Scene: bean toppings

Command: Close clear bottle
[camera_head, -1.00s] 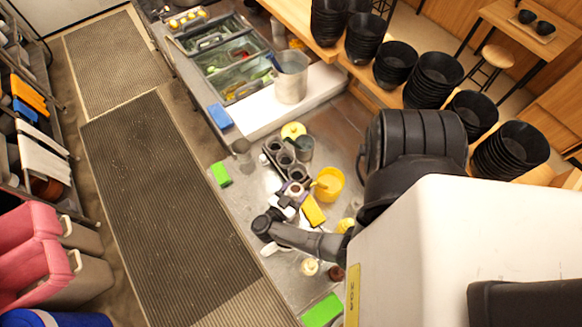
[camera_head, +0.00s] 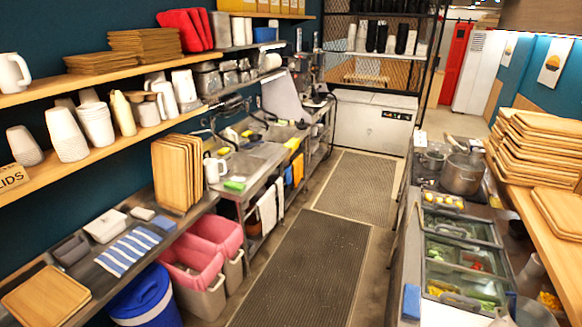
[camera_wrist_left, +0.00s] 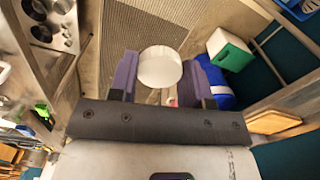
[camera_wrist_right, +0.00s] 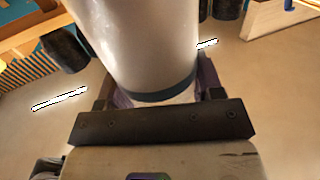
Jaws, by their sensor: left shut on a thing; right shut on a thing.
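My left gripper (camera_wrist_left: 161,82) shows in the left wrist view, its purple fingers on both sides of a round, whitish lid (camera_wrist_left: 160,66); it is shut on it. My right gripper (camera_wrist_right: 163,92) shows in the right wrist view, shut on a large whitish, cloudy bottle (camera_wrist_right: 140,45) with a dark band near its lower end. The bottle's far end runs out of the top of that view, so its mouth is hidden. Neither gripper, the lid nor the bottle shows in the head view.
In the head view, wall shelves hold white cups (camera_head: 94,125) and boards at left. Pink bins (camera_head: 192,262) and a blue bin (camera_head: 146,300) stand below. A matted aisle (camera_head: 300,275) runs clear up the middle. A counter with topping trays (camera_head: 462,262) and stacked wooden trays (camera_head: 540,140) are at right.

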